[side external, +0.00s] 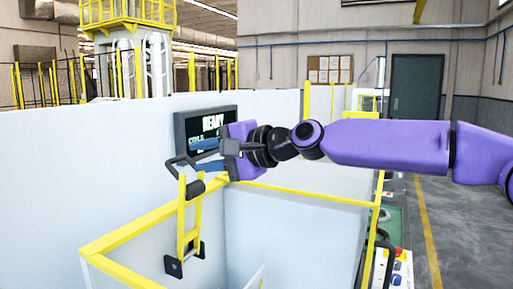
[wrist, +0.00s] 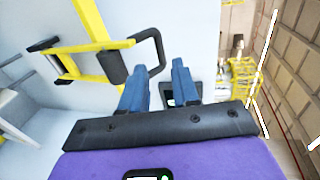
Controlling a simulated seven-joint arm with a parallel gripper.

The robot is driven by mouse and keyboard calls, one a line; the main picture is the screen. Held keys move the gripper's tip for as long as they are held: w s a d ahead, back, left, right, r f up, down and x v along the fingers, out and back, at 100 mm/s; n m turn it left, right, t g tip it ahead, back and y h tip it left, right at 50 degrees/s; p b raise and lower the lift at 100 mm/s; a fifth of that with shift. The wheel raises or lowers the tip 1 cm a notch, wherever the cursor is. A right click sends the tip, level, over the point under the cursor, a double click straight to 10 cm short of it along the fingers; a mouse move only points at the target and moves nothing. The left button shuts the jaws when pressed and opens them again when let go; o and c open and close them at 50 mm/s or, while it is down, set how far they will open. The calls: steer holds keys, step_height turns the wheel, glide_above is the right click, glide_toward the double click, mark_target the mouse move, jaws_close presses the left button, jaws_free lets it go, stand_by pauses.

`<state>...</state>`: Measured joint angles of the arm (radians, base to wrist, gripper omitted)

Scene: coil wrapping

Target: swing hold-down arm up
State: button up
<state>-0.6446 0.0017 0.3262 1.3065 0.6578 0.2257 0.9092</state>
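The hold-down arm (side external: 189,225) is a yellow frame with black mounts at its lower end, against the pale wall; it slants upward in the side view. At its upper end are a black roller (side external: 195,189) and a bent black handle (side external: 178,162). The wrist view shows the yellow arm (wrist: 88,25), the roller (wrist: 112,67) and the handle loop (wrist: 158,45). My gripper (side external: 210,158) is beside the handle. In the wrist view its two blue fingers (wrist: 159,68) are apart, with the handle's near end by the left fingertip. Whether they touch is unclear.
Yellow rails (side external: 125,236) edge the white-walled enclosure below. A control panel with buttons (side external: 398,268) is at the lower right. A clear floor aisle (side external: 440,235) lies farther right.

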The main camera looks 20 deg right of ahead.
steer(key=v, duration=1)
steer(key=shift+s+d, duration=0.25)
steer(key=s+d+f+n+g+h, duration=0.2)
steer(key=s+d+f+n+g, duration=0.25)
steer(key=s+f+n, duration=0.35)
steer(key=s+d+f+n+g+h, duration=0.1)
steer(key=s+d+f+n+g, duration=0.2)
steer(key=s+d+f, duration=0.5)
steer(key=s+d+f+n+g+h, duration=0.1)
steer(key=s+d+f+n+h, duration=0.2)
steer(key=d, duration=0.7)
steer(key=s+d+f+n+g+h, duration=0.2)
steer(key=s+d+f+n+h, duration=0.2)
steer(key=s+d+f+n, duration=0.3)
steer(key=s+d+f, duration=0.2)
steer(key=s+f, duration=0.2)
steer(key=s, duration=0.1)
steer(key=shift+s+d+n, duration=0.3)
steer(key=shift+d+n, duration=0.05)
steer(key=shift+n, duration=0.05)
steer(key=shift+f, duration=0.1)
